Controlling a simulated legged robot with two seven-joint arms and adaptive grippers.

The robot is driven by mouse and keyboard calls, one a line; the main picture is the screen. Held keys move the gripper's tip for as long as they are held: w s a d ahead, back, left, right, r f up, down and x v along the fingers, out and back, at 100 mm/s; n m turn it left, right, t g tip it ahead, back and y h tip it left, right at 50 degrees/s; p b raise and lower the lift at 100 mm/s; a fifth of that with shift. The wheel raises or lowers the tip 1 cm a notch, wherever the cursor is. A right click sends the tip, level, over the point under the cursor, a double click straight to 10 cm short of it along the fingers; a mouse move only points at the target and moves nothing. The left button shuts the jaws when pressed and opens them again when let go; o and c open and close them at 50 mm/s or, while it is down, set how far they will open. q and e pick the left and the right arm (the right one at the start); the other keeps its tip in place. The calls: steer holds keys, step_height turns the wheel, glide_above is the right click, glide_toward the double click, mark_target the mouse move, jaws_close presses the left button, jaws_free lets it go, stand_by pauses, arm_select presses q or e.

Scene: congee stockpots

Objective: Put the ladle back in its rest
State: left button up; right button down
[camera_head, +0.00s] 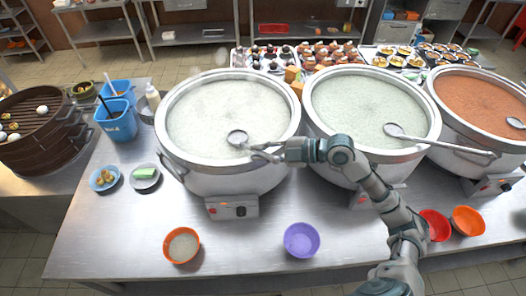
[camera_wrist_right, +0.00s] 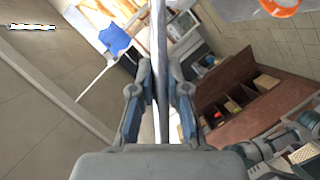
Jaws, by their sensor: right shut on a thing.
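A metal ladle (camera_head: 237,138) has its bowl over the pale congee of the left stockpot (camera_head: 178,150), near the pot's front right rim. My right gripper (camera_head: 264,150) reaches over that rim and is shut on the ladle's handle. In the right wrist view the handle (camera_wrist_right: 158,45) runs upright between the two fingers of the right gripper (camera_wrist_right: 159,95). Whether the bowl touches the congee I cannot tell. I cannot pick out a ladle rest with certainty. My left gripper is not in view.
An orange bowl (camera_head: 182,245) and a purple bowl (camera_head: 301,240) sit in front. Blue containers (camera_head: 117,126) and a steamer (camera_head: 40,135) are left.

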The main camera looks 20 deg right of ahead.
steer(key=shift+d, duration=0.45)
steer(key=c, duration=1.3)
jaws_free()
steer(key=shift+d, duration=0.2)
steer(key=shift+o, duration=1.1)
steer(key=shift+d, duration=0.15)
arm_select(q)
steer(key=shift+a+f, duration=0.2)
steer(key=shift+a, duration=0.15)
arm_select(e)
steer(key=v, duration=1.1)
steer(key=shift+s, duration=0.2)
